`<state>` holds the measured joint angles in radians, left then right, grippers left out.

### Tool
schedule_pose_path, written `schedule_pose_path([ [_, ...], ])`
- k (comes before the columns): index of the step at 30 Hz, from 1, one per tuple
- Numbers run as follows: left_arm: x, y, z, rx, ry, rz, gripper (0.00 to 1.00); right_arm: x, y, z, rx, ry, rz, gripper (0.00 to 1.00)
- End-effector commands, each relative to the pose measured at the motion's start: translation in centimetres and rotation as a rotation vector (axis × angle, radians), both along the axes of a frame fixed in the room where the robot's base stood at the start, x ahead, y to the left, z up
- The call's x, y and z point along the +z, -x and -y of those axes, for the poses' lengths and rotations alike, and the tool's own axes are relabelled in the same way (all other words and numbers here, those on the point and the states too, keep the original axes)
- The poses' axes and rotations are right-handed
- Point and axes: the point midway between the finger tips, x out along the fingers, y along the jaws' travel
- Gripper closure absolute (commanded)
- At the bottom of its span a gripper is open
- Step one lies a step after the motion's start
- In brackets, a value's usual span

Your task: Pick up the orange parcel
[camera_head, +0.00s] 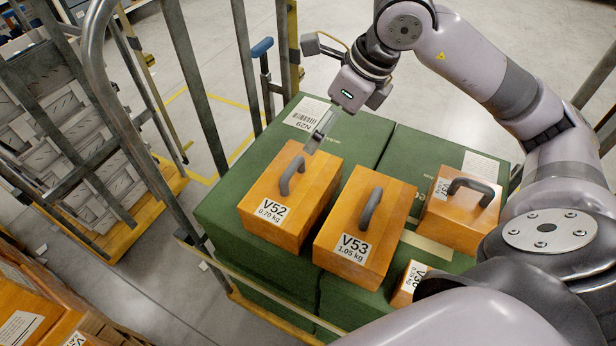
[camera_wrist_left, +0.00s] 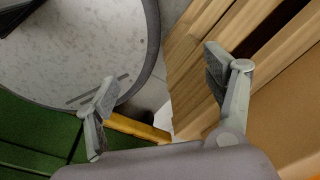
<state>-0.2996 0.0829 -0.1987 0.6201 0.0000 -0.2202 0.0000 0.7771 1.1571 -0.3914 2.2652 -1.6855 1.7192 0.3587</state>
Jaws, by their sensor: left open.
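Several orange box-shaped parcels with dark handles sit on green boxes. The parcel V52 (camera_head: 307,203), marked 0.70 kg, is at the left; the parcel V53 (camera_head: 388,215), marked 1.05 kg, stands beside it. A third orange parcel (camera_head: 455,227) is at the right, and a small one (camera_head: 403,293) is partly hidden by my arm. My right gripper (camera_head: 320,132) is by the far edge of V52, apart from its handle; its finger spacing is unclear. My left gripper (camera_wrist_left: 160,75) shows only in the left wrist view, open and empty.
The green boxes (camera_head: 228,205) stand in a cart with grey uprights (camera_head: 243,60). A second cart with a leaning rack (camera_head: 75,120) is at the left. Wooden slats (camera_wrist_left: 205,55) lie close to my left gripper's right finger. Open floor (camera_head: 205,75) shows at the back.

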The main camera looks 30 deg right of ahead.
Motion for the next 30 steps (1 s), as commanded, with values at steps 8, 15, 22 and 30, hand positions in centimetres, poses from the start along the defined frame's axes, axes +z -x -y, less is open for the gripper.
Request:
schedule_pose_path([
  [8, 1.3, 0.2, 1.2, 0.002, 0.014, -0.003, 0.24, -3.9, -1.3, -1.0, 0.003, -0.001, -0.008, 0.03],
  [15, 2.8, 0.9, -1.1, -0.003, -0.013, -0.014, 0.24, -8.6, -3.0, -2.1, 0.002, -0.003, -0.006, 0.03],
  [22, 3.4, 0.3, -0.2, 0.000, -0.003, -0.004, 0.24, -11.0, -3.9, -2.5, 0.003, -0.001, -0.001, 0.03],
  [30, 5.9, -0.2, 1.1, 0.002, 0.012, 0.003, 0.24, -13.1, -4.8, -3.6, 0.002, -0.003, -0.005, 0.03],
])
